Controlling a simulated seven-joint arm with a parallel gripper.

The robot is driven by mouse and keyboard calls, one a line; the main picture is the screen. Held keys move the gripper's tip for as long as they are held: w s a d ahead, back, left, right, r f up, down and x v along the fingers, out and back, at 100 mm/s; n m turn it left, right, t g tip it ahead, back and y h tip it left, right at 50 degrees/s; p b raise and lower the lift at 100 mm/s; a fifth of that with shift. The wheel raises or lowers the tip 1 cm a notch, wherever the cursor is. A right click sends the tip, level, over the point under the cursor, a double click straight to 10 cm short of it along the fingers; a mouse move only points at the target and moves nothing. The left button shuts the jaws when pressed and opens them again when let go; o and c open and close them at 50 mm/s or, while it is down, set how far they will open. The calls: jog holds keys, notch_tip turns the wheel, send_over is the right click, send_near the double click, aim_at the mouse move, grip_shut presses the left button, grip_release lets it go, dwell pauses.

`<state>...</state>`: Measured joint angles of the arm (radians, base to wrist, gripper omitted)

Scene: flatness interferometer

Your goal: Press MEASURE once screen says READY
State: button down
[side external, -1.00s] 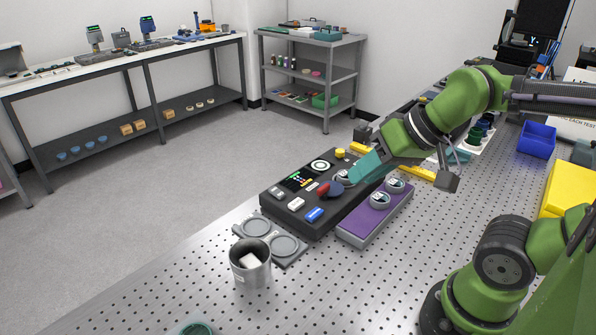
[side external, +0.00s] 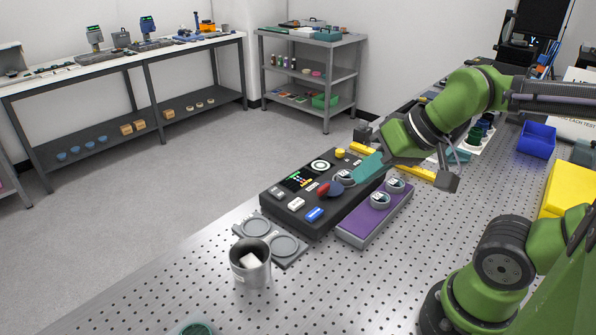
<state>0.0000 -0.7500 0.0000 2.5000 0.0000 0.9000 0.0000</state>
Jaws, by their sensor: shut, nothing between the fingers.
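The black interferometer unit (side external: 285,212) sits on the perforated bench. Its small dark screen (side external: 297,179) shows coloured marks, too small to read as READY or otherwise. On its top are a white button (side external: 297,203), a blue button (side external: 314,214), a red piece (side external: 323,189) and a dark blue round knob (side external: 335,189). I cannot read which one is MEASURE. A ringed part (side external: 345,178) sits near the right edge. My gripper (side external: 358,174), with teal fingers, is shut and empty, just above and right of that part. Whether it touches anything is unclear.
A purple-topped tray (side external: 360,231) with two ringed parts stands close on the right. A grey two-well holder (side external: 270,241) and a metal cup (side external: 250,270) with a white block are in front.

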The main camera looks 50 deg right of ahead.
dwell(0.8)
jog(key=m+y, duration=0.4)
jog(key=m, duration=1.1)
send_over(319, 213)
notch_tip(319, 213, down, 8)
jog(key=shift+a+f, duration=0.1)
jog(key=shift+f, duration=0.1)
jog(key=shift+f, duration=4.45)
jog(key=shift+f, duration=0.4)
